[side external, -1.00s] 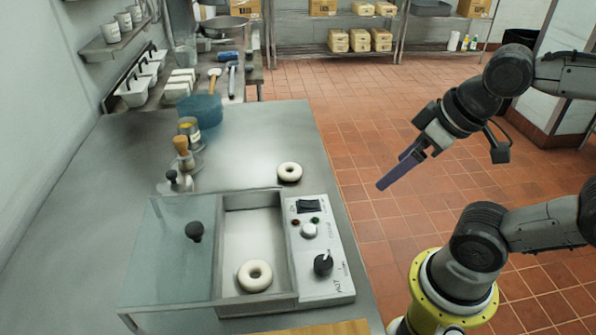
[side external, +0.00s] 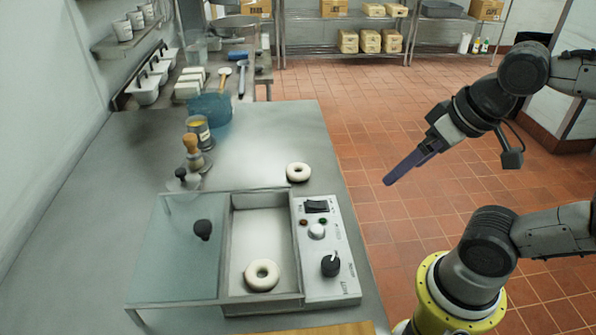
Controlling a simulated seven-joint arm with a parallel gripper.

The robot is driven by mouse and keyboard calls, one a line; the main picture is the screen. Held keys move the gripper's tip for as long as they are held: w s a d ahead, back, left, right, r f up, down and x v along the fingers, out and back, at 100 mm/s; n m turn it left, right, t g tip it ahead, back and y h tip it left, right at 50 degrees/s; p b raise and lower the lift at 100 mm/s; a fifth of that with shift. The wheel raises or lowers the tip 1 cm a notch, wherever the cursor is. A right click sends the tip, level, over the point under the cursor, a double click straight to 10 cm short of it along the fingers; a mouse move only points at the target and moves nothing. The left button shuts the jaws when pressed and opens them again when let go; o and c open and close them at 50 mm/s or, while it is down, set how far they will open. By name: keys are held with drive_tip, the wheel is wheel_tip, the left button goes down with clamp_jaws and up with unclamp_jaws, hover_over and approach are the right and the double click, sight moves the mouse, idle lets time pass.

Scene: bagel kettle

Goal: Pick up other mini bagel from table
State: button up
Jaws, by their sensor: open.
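One white mini bagel (side external: 298,164) lies flat on the steel table (side external: 265,140), just behind the kettle's control panel. Another white mini bagel (side external: 262,264) lies inside the open basin of the kettle (side external: 225,255), near its front end. My gripper (side external: 392,181) is in the air to the right of the table, over the tiled floor. It points down and left, apart from both bagels, and is empty. Its fingers are seen edge-on, so the gap between them hardly shows.
The control panel (side external: 329,250) with knobs is on the kettle's right side. A glass lid (side external: 175,240) with a black knob (side external: 203,229) is at its left. A wooden-handled tool (side external: 193,150), a can (side external: 199,131) and a blue translucent container (side external: 211,108) stand farther back. The table around the outside bagel is clear.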

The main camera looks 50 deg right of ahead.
drive_tip(key=w+r+m, duration=0.7)
drive_tip(key=w, duration=0.1)
drive_tip(key=m+g, duration=0.5)
drive_tip(key=m, duration=0.3)
hover_over(298, 164)
drive_tip(key=a, duration=0.1)
drive_tip(key=f, duration=1.7)
drive_tip(key=shift+s+a+f, duration=0.2)
drive_tip(key=shift+s+f, duration=0.05)
drive_tip(key=shift+s, duration=0.1)
drive_tip(key=shift+s+d+f, duration=0.1)
drive_tip(key=shift+d+f, duration=0.05)
drive_tip(key=shift+f, duration=2.7)
drive_tip(key=shift+c, duration=0.3)
drive_tip(key=c, duration=1)
drive_tip(key=shift+r, duration=0.1)
drive_tip(key=shift+c, duration=0.2)
